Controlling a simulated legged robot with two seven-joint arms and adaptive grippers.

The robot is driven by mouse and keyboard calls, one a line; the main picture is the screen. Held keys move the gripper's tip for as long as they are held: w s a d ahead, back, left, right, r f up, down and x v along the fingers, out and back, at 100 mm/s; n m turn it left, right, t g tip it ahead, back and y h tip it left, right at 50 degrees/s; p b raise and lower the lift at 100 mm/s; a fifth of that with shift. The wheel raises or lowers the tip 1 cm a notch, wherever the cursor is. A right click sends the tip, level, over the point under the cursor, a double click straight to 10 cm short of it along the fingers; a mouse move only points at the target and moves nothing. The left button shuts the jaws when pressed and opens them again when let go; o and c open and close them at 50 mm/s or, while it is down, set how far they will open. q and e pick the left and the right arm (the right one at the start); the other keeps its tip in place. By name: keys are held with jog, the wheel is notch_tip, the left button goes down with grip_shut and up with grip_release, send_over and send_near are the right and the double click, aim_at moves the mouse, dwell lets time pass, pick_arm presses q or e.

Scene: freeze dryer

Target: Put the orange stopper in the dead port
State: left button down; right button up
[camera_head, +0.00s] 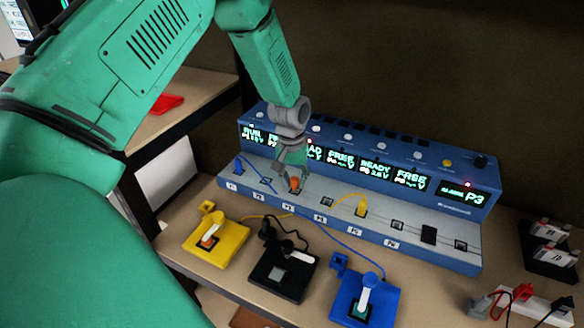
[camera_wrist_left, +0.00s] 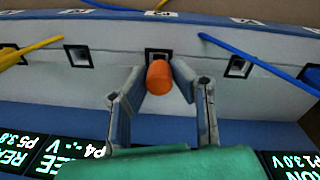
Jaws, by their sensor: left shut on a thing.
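The orange stopper (camera_head: 294,185) is at the third port of the blue and grey console (camera_head: 455,247), below a display (camera_head: 315,151) whose visible letters read "AD". My left gripper (camera_head: 293,177) reaches down from above and is shut on the stopper. In the left wrist view the orange stopper (camera_wrist_left: 159,78) sits between the fingertips of my left gripper (camera_wrist_left: 157,82), right at a dark square port (camera_wrist_left: 158,55). The stopper hides part of that port, so I cannot tell how deep it sits. My right gripper is not in view.
Blue and yellow plugs with cables occupy other ports; the yellow plug (camera_head: 361,205) stands to the right. Yellow (camera_head: 233,243), black (camera_head: 290,284) and blue (camera_head: 345,290) holders stand in front. A black and red item group (camera_head: 520,292) lies at the right. A screen (camera_head: 467,196) shows P3.

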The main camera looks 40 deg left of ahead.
pick_arm(q)
jog(key=shift+d+f, duration=0.1)
jog(key=shift+d, duration=0.2)
jog(key=shift+a+f, duration=0.25)
jog(key=shift+s+a+f, duration=0.1)
jog(key=shift+a+f, duration=0.15)
jog(key=shift+a, duration=0.15)
jog(key=shift+s+d+f+b, duration=0.1)
jog(key=shift+f+b, duration=0.05)
jog(key=shift+b, duration=0.15)
jog(key=shift+d+f, duration=0.2)
jog(key=shift+f, duration=0.05)
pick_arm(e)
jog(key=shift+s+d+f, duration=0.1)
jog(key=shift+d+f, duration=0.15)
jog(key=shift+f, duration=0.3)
pick_arm(q)
jog(key=shift+a+f, duration=0.1)
jog(key=shift+f, duration=0.05)
jog(key=shift+s+f, duration=0.15)
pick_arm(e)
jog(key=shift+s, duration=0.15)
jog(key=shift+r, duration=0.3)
